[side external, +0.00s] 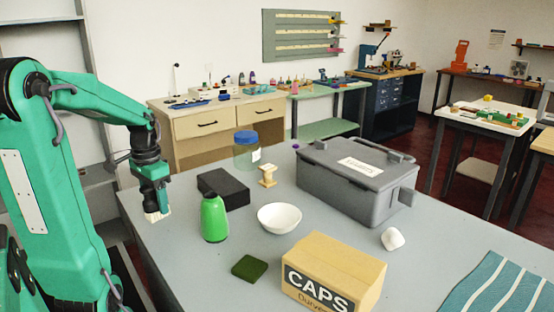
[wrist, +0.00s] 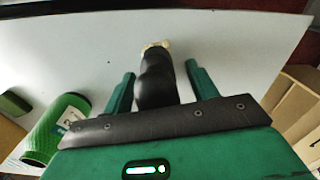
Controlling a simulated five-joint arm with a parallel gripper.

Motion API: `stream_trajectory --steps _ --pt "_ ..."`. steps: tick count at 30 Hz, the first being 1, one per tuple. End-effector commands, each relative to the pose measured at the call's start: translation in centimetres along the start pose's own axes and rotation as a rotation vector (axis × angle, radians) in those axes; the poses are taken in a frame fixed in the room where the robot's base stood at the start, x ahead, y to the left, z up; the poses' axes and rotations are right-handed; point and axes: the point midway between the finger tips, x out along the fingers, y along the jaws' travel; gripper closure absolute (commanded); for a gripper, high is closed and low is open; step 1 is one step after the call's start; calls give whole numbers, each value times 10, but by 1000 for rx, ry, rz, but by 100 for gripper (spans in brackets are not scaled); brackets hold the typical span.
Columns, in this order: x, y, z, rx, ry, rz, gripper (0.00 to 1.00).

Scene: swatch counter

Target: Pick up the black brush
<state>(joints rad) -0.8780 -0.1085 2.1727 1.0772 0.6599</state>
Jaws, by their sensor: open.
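The black brush (wrist: 155,80) shows in the wrist view as a dark, rounded handle with a cream tip at its far end. It lies between the two fingers of my gripper (wrist: 162,85), with a gap visible on each side. Its near end is hidden behind my gripper body. In the side view my gripper (side external: 153,188) is low over the left edge of the counter, and the brush's cream tip (side external: 156,215) shows just below it. The fingers are open. Whether the brush touches the counter is hard to tell.
A green bottle (side external: 214,217), a black block (side external: 223,188) and a dark green pad (side external: 249,268) are to the right of my gripper. Farther right are a white bowl (side external: 279,217), a CAPS box (side external: 333,270) and a grey lidded case (side external: 352,178). The counter (side external: 190,280) is bare at front left.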

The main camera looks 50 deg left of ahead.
Motion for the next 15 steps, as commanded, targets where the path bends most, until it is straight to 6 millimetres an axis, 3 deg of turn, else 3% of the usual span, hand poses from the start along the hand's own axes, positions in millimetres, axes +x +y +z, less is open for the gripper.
stream_trajectory --steps 11,15 --pt "0 0 0 0 0 0 42" --pt "0 0 0 0 0 0 67"
